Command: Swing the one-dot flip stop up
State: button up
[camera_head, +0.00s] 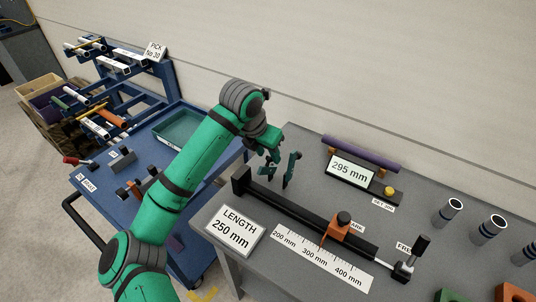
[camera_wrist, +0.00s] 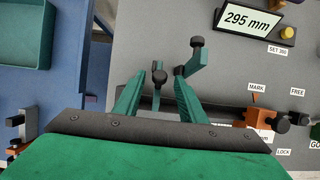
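My gripper (camera_wrist: 160,80) is above the left end of the black rail (camera_head: 310,214). Its two green fingers are apart, so it is open. Just beyond the right finger, a green lever (camera_wrist: 191,62) slants up to a second black knob (camera_wrist: 197,42). In the head view, a green piece (camera_head: 290,171) stands near the rail, right of my wrist. These look like flip-stop parts. I cannot see any dots, so I cannot tell which is the one-dot stop.
An orange slide (camera_head: 338,231) with a black knob sits on the rail, beside a ruler (camera_head: 313,257). A 295 mm display (camera_head: 350,170) and purple tube (camera_head: 361,153) lie behind. Several upright tubes stand right. A blue cart (camera_head: 97,176) with a teal tray (camera_head: 180,128) stands left.

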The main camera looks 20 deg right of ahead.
jog(key=shift+w+d+f, duration=0.15)
jog(key=shift+d+f, duration=0.05)
jog(key=shift+f, duration=0.35)
grip_shut()
jog(key=shift+w+d, duration=0.1)
jog(key=shift+w, duration=0.05)
